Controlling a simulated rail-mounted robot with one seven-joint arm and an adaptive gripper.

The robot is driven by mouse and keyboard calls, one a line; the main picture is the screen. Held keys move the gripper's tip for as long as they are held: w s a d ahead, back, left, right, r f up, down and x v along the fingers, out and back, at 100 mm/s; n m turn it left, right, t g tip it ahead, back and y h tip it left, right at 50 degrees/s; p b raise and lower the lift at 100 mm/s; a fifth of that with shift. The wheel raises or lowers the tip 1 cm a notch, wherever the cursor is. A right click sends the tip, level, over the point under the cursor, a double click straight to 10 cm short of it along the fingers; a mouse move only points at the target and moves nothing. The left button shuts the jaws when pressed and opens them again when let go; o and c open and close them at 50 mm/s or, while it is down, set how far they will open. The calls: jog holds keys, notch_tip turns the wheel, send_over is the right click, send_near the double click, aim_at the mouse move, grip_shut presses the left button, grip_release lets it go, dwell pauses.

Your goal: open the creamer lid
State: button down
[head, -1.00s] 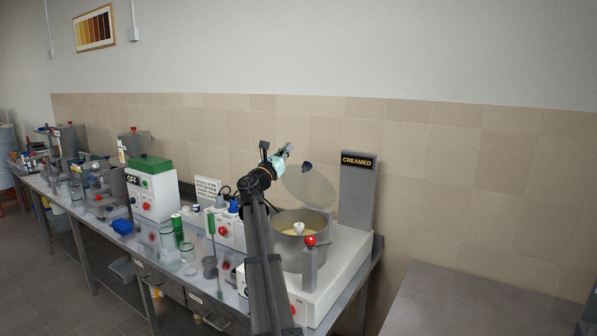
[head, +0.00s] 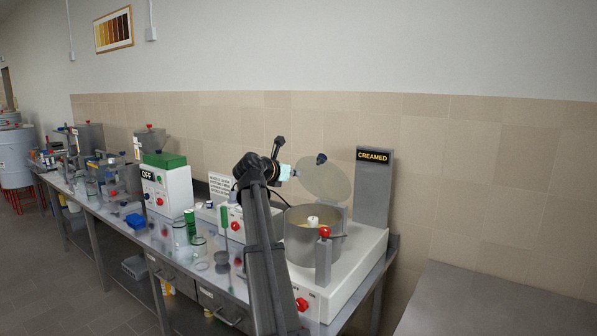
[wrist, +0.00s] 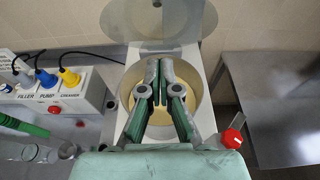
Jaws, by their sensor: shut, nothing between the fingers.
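The lid also shows at the top of the wrist view (wrist: 185,22). Pale yellow contents and a white hub (head: 312,221) show inside. My gripper (head: 297,172) is shut and empty, above the pot and left of the lid; whether it touches the lid is unclear. In the wrist view its fingers (wrist: 157,68) overlie the pot opening.
A red-knobbed post (head: 324,233) stands at the pot's front. A control box (wrist: 65,95) with coloured plugs is left of the pot. Glass jars and a green-topped box (head: 168,185) stand farther left. A bare metal table (head: 490,305) is at right.

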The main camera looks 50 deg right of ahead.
jog(key=p, duration=0.2)
send_near(318, 166)
notch_tip(318, 166, down, 3)
jog(key=d, duration=0.2)
jog(key=shift+w+d+r+p, duration=0.1)
jog(key=shift+d+r+p, duration=0.15)
jog(key=shift+d, duration=0.45)
jog(key=shift+w+d+r+p, duration=0.1)
jog(key=shift+d+p, duration=0.2)
jog(key=shift+d, duration=0.35)
jog(key=shift+w+d+r+p, duration=0.1)
jog(key=shift+d+r+p, duration=0.15)
jog(key=shift+d, duration=0.45)
